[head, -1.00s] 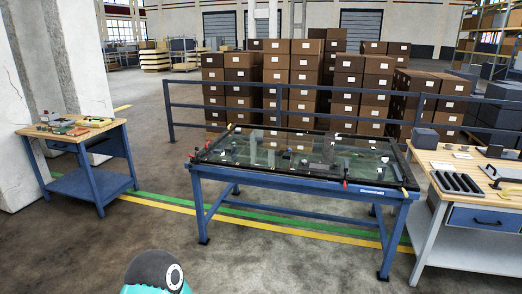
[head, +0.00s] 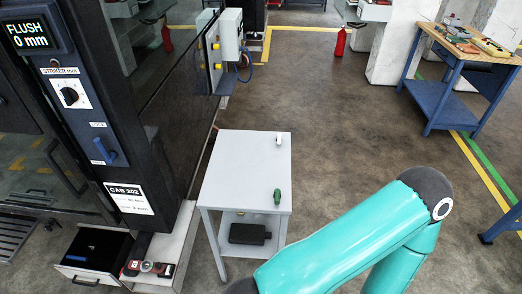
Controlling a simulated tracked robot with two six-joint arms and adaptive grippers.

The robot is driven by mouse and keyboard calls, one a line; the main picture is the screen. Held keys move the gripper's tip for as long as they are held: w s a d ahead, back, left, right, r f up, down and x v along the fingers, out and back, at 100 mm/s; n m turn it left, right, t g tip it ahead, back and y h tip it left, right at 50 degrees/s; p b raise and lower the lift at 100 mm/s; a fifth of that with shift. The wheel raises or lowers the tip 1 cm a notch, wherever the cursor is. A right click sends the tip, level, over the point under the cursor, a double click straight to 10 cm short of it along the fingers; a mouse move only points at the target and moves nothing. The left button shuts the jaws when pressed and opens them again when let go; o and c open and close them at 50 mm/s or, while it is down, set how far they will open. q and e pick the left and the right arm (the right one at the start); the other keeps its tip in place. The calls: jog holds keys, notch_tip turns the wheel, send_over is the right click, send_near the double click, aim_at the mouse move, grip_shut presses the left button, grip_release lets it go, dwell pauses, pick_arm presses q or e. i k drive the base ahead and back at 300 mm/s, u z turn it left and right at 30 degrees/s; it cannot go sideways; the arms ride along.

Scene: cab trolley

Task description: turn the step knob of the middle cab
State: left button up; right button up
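A dark cab front on the left bears a label (head: 129,198) reading CAB 202; I cannot tell if it is the middle one. A black rotary knob (head: 70,96) sits on its white plate, marked STRIKER mm. Above it a display (head: 27,36) reads FLUSH 0 mm. Below the knob is a blue lever handle (head: 109,152) on the dark post, with small labels above and beneath it. Neither gripper shows; only a teal link of my arm crosses the lower right.
A grey trolley (head: 243,172) stands right of the cab, with a green-handled tool (head: 277,197) and a small white item (head: 279,139) on top. An open drawer (head: 93,252) juts out low at the cab. A blue workbench (head: 445,85) stands far right. Floor between is clear.

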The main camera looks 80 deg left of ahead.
aim_at(48, 227)
jog(key=u, duration=0.2)
jog(key=i, duration=0.25)
jog(key=u, duration=2.55)
jog(key=i, duration=0.2)
jog(key=u, duration=1.5)
jog(key=i, duration=0.25)
jog(key=u, duration=1.05)
jog(key=k, duration=0.4)
jog(key=u, duration=0.6)
jog(key=i, duration=1.45)
jog(key=z, duration=0.65)
